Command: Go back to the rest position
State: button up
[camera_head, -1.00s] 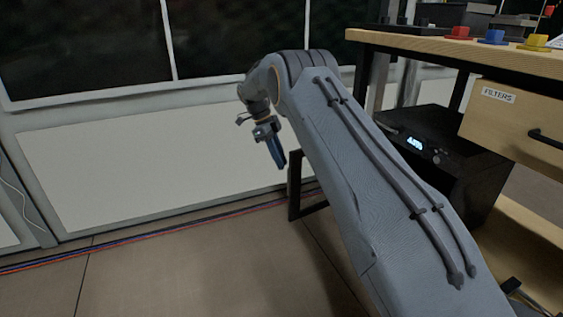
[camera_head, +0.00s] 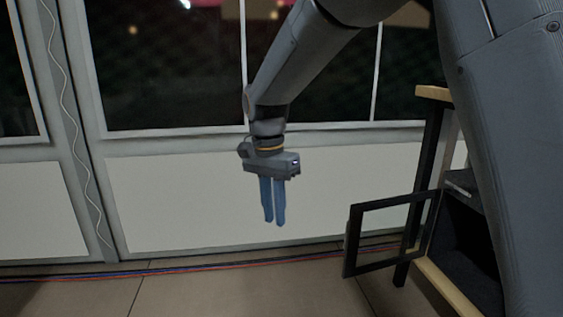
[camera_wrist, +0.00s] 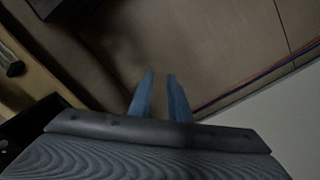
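My gripper (camera_head: 274,223) hangs in the middle of the head view with its blue fingers pointing down. It is in front of a white wall panel and well above the floor. The two fingers are a small gap apart, with nothing between them. In the wrist view, the fingertips (camera_wrist: 161,74) also show a clear gap, with only floor beyond them. My arm comes down to the gripper from the upper right.
A black box (camera_head: 462,232) with its framed door (camera_head: 350,243) swung open stands right of my gripper, under a wooden table (camera_head: 434,93). Red and blue cables (camera_head: 210,266) run along the wall's foot. The floor (camera_head: 240,297) below my gripper is clear.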

jog(key=s+f+n+y, duration=0.15)
jog(key=s+n, duration=1.25)
jog(key=s, duration=1.6)
jog(key=d+r+m+p, duration=0.3)
jog(key=d+r+p, duration=0.7)
jog(key=r+p, duration=0.4)
jog(key=d+r+m+p, duration=0.3)
jog(key=d+r+p, duration=0.8)
jog(key=p, duration=1.2)
notch_tip(320, 180, up, 3)
jog(key=shift+f+m+h, duration=0.1)
jog(key=shift+m+h, duration=0.2)
jog(key=shift+h, duration=0.15)
jog(key=shift+s, duration=0.1)
